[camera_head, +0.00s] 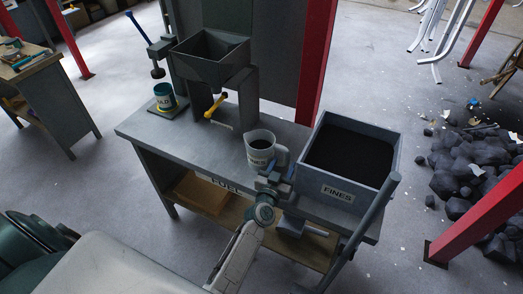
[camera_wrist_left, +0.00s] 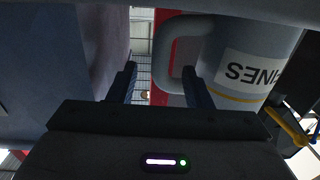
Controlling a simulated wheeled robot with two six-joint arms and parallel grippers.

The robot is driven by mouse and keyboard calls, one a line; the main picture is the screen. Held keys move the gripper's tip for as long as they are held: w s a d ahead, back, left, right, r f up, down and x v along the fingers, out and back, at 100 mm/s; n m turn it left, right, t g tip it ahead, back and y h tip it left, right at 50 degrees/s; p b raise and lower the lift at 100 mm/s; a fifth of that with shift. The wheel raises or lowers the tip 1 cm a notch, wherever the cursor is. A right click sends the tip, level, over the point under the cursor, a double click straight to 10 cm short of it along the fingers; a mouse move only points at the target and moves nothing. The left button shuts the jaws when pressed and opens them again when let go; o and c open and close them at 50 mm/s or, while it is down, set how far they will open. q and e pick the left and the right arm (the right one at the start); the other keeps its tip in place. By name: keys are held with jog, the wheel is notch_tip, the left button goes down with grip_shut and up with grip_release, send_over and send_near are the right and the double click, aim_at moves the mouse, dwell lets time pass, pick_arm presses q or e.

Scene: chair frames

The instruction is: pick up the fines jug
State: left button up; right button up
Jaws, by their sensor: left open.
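The fines jug (camera_head: 259,155) is a pale grey jug labelled FINES with dark contents. It stands upright on the grey bench, left of the fines bin. My left gripper (camera_head: 273,178) is at its near right side, by the handle. In the left wrist view the jug (camera_wrist_left: 250,65) is upside down at the right, with its handle (camera_wrist_left: 165,60) reaching in between the fingers. My left gripper (camera_wrist_left: 160,88) is open there, and I see no grip on the handle. My right gripper is not in view.
The grey fines bin (camera_head: 336,191), full of dark powder, stands close on the right. A hopper (camera_head: 210,70) with a yellow-handled lever and a green tin (camera_head: 165,97) are at the left. A slanted grey bar (camera_head: 362,228) stands at the right front. The bench's left front (camera_head: 180,136) is clear.

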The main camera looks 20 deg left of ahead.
pick_arm(q)
jog(key=shift+w+f, duration=0.15)
jog(key=shift+w, duration=1)
jog(key=shift+s, duration=0.1)
grip_shut()
jog(key=shift+r, duration=0.2)
